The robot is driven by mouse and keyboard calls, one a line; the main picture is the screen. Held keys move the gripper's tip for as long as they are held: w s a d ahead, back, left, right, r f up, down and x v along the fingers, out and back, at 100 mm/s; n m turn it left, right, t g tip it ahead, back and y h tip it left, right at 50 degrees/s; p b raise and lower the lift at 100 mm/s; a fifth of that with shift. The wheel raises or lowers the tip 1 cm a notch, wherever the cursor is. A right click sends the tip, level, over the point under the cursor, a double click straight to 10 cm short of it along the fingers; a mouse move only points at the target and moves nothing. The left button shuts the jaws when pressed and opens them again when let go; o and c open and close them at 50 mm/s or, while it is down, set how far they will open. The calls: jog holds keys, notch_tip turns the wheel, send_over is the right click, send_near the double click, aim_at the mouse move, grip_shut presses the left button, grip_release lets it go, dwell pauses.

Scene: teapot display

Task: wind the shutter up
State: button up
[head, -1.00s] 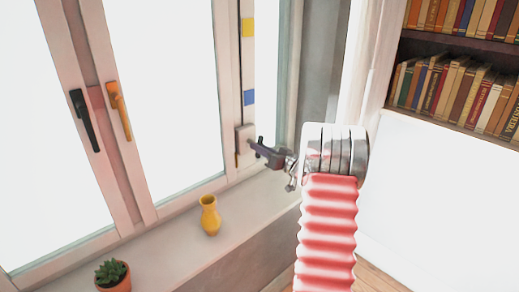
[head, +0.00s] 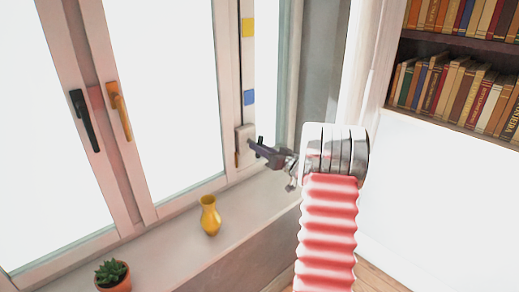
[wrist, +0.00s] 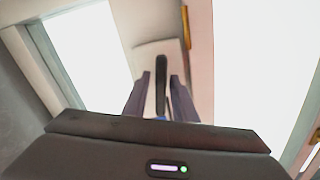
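The winder is a pale box (head: 243,135) on the right window frame, below a narrow strip (head: 248,62) with yellow and blue marks. Its dark crank handle (wrist: 161,78) stands out from the box in the wrist view. In the head view a dark end of it shows just behind my fingers. My gripper (head: 253,147) is at the box. In the wrist view my two dark fingers (wrist: 160,78) stand on either side of the handle, with a narrow gap showing on each side. How deep the handle sits between them is hard to tell.
A yellow vase (head: 210,215) and a potted succulent (head: 112,275) stand on the sill (head: 175,255) to the left. Black (head: 85,120) and orange (head: 119,110) window handles are further left. A bookshelf (head: 460,85) is at the right.

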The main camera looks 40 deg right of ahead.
jog(key=shift+o, duration=0.9)
jog(key=s, duration=1.3)
jog(key=shift+s+d, duration=0.15)
jog(key=shift+s, duration=0.25)
jog(key=shift+c, duration=0.2)
